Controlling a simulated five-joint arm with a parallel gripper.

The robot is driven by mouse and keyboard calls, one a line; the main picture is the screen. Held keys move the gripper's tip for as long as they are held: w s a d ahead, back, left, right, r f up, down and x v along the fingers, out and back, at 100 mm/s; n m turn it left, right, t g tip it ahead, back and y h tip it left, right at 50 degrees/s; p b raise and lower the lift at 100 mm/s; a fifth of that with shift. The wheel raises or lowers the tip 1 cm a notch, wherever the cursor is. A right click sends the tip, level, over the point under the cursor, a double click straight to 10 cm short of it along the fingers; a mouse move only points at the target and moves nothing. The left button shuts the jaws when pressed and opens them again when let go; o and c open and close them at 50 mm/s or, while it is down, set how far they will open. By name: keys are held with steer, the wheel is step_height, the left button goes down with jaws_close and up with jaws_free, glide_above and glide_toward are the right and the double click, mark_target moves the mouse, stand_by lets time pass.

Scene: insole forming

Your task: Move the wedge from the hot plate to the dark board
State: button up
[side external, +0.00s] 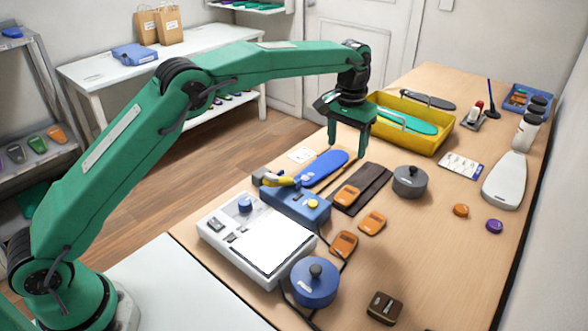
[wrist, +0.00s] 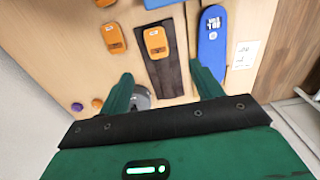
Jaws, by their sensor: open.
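An orange wedge (side external: 346,195) with a dark patch lies on the dark board (side external: 375,180); in the wrist view, the wedge (wrist: 155,41) is near the far end of the board (wrist: 176,78). Two similar orange pieces lie on bare table: one (side external: 372,222) beside the board and one (side external: 343,244) near the hot plate (side external: 212,243). The hot plate is a white unit whose white top looks empty. My gripper (side external: 348,150) is open and empty, high above the table behind the dark board. It also shows in the wrist view (wrist: 162,75).
A blue box (side external: 295,204) with a yellow-handled tool and a blue insole (side external: 325,167) are left of the board. A grey pot (side external: 409,181) stands right, a blue pot (side external: 315,282) in front. A yellow tray (side external: 428,141) is behind. The right foreground is mostly clear.

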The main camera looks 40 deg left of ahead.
steer(key=s+a+r+t, duration=0.1)
steer(key=s+a+r, duration=0.4)
steer(key=s+r, duration=0.3)
steer(key=s+a+r+t, duration=0.2)
steer(key=s+a+r, duration=0.35)
steer(key=s, duration=0.45)
steer(key=s+a+f+t, duration=0.1)
steer(key=s+a+f, duration=0.1)
steer(key=s, duration=0.8)
steer(key=s+a+f+t, duration=0.1)
steer(key=s+a+f, duration=0.1)
steer(key=s, duration=0.8)
steer(key=shift+s+f, duration=0.15)
steer(key=shift+f, duration=0.45)
